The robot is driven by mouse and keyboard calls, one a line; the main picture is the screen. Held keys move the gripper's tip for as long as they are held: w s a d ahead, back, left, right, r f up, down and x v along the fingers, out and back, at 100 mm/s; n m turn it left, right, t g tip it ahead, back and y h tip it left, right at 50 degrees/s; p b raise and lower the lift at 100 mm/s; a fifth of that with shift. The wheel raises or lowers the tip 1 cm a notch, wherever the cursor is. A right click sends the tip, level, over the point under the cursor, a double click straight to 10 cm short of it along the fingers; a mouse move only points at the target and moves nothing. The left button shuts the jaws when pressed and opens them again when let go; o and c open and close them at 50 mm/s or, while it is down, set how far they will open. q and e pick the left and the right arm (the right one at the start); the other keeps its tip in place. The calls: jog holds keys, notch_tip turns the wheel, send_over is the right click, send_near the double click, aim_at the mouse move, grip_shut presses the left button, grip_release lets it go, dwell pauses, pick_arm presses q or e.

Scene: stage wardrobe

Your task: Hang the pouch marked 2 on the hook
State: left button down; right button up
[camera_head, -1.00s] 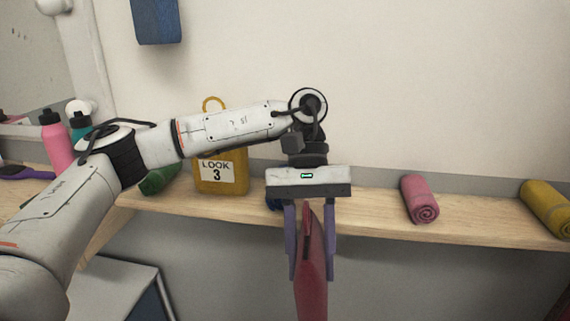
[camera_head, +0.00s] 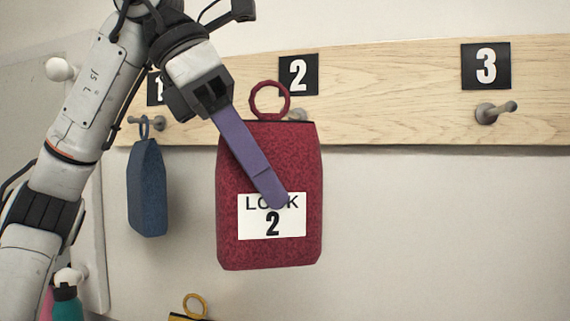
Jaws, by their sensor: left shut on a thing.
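The red pouch (camera_head: 292,165) has a white label reading "LOOK 2" and a red ring (camera_head: 270,100) on top. My left gripper (camera_head: 275,198) is shut on the pouch. One purple finger lies across its front; the other finger is hidden behind. The pouch hangs upright in front of the wooden hook board (camera_head: 390,90), below the black plate marked 2 (camera_head: 298,75). A grey hook (camera_head: 299,114) shows just right of the ring, mostly hidden by the pouch. The ring appears beside it, not around it; depth is hard to judge. My right gripper is out of view.
A blue pouch (camera_head: 148,190) hangs on the left hook under plate 1, close to my left arm. The hook (camera_head: 494,112) under plate 3 (camera_head: 486,66) is empty. A yellow ring (camera_head: 195,303) and a teal bottle (camera_head: 67,298) show below. The right wall is clear.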

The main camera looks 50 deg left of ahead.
pick_arm(q)
jog(key=shift+r, duration=0.2)
jog(key=w+a+f, duration=0.1)
jog(key=w+a, duration=0.4)
jog(key=w, duration=0.3)
jog(key=shift+w+f, duration=0.25)
jog(key=shift+f, duration=0.1)
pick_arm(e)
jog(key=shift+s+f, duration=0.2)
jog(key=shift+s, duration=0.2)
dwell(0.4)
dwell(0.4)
pick_arm(q)
jog(key=c, duration=1.1)
grip_release()
